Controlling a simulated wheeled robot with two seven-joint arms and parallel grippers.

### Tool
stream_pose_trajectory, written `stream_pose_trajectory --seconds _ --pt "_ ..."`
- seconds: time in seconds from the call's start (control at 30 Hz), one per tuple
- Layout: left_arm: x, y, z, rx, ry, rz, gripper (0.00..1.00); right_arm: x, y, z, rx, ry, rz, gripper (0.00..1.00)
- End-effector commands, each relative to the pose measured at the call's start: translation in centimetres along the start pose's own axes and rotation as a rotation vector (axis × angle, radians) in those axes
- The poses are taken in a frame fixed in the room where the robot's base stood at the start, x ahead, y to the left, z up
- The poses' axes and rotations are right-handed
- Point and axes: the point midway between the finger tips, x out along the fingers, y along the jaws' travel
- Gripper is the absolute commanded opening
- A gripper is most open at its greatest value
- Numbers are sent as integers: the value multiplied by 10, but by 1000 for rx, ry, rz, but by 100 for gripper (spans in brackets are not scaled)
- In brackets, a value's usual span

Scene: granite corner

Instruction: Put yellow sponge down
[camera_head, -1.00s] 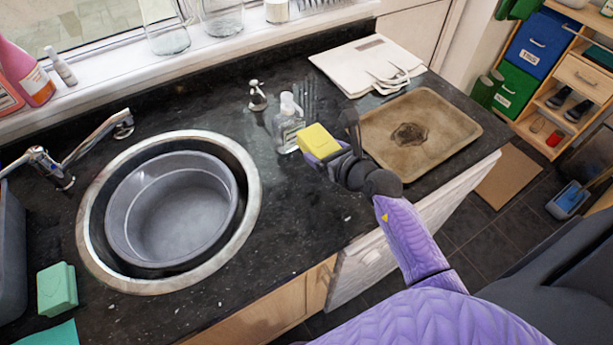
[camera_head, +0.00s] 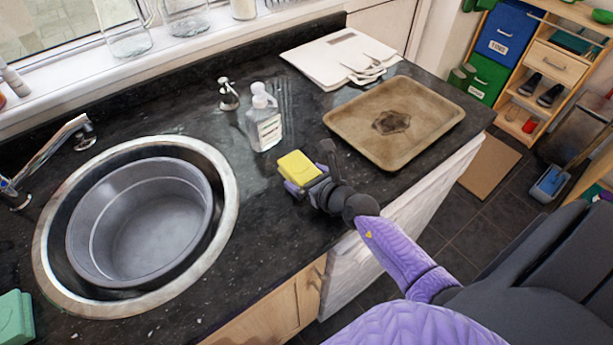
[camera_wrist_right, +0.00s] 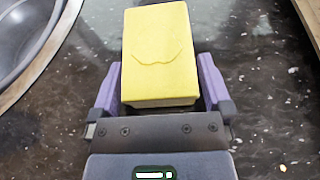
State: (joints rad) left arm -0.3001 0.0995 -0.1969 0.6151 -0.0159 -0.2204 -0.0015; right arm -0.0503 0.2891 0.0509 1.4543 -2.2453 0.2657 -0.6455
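The yellow sponge (camera_head: 299,166) is between the fingers of my right gripper (camera_head: 297,184), above the dark counter, right of the sink and in front of the clear bottle. In the right wrist view the sponge (camera_wrist_right: 160,55) fills the space between the two purple fingers (camera_wrist_right: 160,85), with dark speckled counter behind it. The gripper looks shut on it. I cannot tell whether the sponge touches the counter. My left gripper is not in view.
A round sink (camera_head: 222,228) holds a grey basin (camera_head: 145,225). A clear bottle (camera_head: 264,125) and a soap pump (camera_head: 228,95) stand behind the sponge. A brown tray (camera_head: 435,125) lies right. A green sponge (camera_head: 14,318) is lower left. Counter between sink and gripper is clear.

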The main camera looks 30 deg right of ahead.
Motion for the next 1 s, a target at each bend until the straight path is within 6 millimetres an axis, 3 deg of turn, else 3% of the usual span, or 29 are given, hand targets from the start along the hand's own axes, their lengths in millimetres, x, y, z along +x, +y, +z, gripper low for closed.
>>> stream_pose_trajectory --seconds 0.27,0.7,0.83,1.0 --pt "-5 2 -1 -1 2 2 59 -4 0 6 -1 -1 -1 100" --pt "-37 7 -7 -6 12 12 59 -100 0 5 -2 3 0 100" --pt "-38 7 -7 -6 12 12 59 -117 0 4 -1 2 0 100" --pt "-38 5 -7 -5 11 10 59 -122 0 4 0 -1 0 100"
